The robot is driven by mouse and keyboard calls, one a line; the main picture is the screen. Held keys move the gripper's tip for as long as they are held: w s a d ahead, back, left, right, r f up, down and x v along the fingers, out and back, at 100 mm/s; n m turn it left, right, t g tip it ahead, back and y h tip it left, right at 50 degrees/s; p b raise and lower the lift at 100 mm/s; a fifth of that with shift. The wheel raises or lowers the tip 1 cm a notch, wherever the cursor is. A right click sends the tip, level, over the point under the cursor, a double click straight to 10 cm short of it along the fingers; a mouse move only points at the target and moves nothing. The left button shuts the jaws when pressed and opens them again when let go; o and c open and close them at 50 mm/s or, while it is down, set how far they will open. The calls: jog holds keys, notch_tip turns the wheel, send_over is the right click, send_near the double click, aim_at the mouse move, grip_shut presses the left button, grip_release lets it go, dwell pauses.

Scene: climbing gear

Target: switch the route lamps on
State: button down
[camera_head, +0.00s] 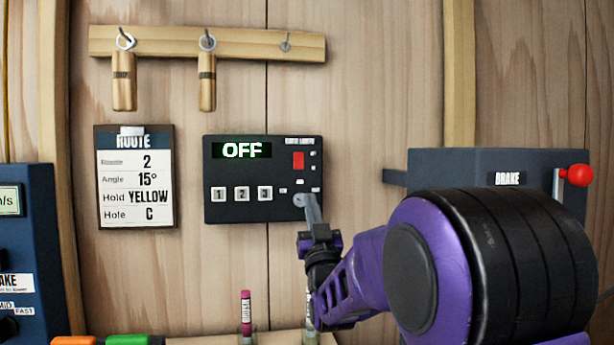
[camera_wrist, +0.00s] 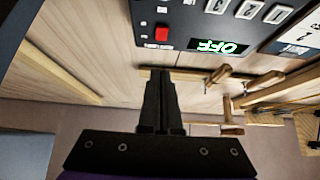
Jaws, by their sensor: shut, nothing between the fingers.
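The dark route lamps panel (camera_head: 263,213) is fixed to the wooden wall, and its display (camera_head: 240,150) reads OFF in green. A red switch (camera_head: 298,160) sits at its upper right, above small labels. Three white buttons (camera_head: 241,194) marked 1, 2 and 3 run along its lower part. My gripper (camera_head: 310,205) is shut and empty at the panel's lower right corner, hiding part of it; I cannot tell if it touches. In the wrist view the panel appears turned over, with the red switch (camera_wrist: 162,34) beyond my shut fingertips (camera_wrist: 160,75).
A route card (camera_head: 135,215) hangs left of the panel. A wooden rail (camera_head: 260,45) with hanging wooden pieces is above. A brake box (camera_head: 425,165) with a red-knobbed lever (camera_head: 577,175) stands right, partly behind my arm. A magenta stick (camera_head: 246,305) stands below.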

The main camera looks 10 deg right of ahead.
dwell(0.3)
send_near(299, 163)
notch_tip(299, 163, up, 4)
jog(key=w, duration=0.3)
jog(key=shift+w+f, duration=0.15)
jog(key=shift+w, duration=0.65)
